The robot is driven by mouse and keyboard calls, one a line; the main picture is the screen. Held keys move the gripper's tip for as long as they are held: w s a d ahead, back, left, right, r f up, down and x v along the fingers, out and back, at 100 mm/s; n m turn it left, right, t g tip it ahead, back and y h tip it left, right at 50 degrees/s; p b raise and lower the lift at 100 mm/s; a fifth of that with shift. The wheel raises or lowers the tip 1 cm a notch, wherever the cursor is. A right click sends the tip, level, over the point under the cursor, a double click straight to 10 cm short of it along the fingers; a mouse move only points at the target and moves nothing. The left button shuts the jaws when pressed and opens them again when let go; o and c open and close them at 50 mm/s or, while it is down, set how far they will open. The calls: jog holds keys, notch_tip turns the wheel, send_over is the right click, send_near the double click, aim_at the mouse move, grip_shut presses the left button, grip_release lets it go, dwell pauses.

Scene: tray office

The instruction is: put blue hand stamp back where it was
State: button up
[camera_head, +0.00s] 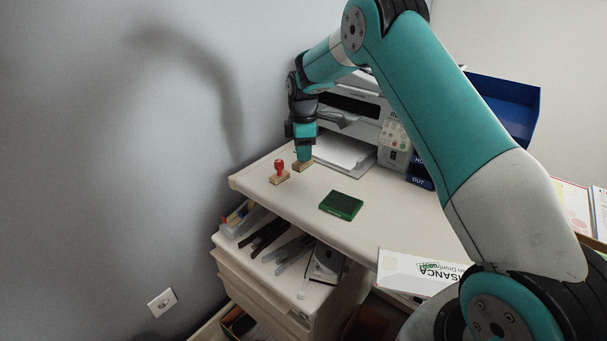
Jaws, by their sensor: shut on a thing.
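My gripper (304,152) points down over the back left of the desk (318,180). It is shut on a stamp, taken to be the blue hand stamp (302,166). Only its wooden base shows below the fingers; its handle is hidden, so its colour cannot be seen. The base is at or very close to the desk top; I cannot tell if it touches. A red-handled stamp (279,172) stands upright just to the left and nearer. A green ink pad (341,205) lies to the right and nearer.
A printer (352,105) with paper in its tray (345,152) stands right behind the gripper. Blue letter trays (505,98) are at the right. A white box (415,272) sits at the front right. The wall is close on the left. The desk's front middle is clear.

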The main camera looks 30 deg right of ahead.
notch_tip(320, 180, down, 8)
jog(key=shift+r, duration=0.25)
jog(key=shift+f, duration=0.15)
jog(key=o, duration=0.8)
jog(key=shift+r, duration=0.2)
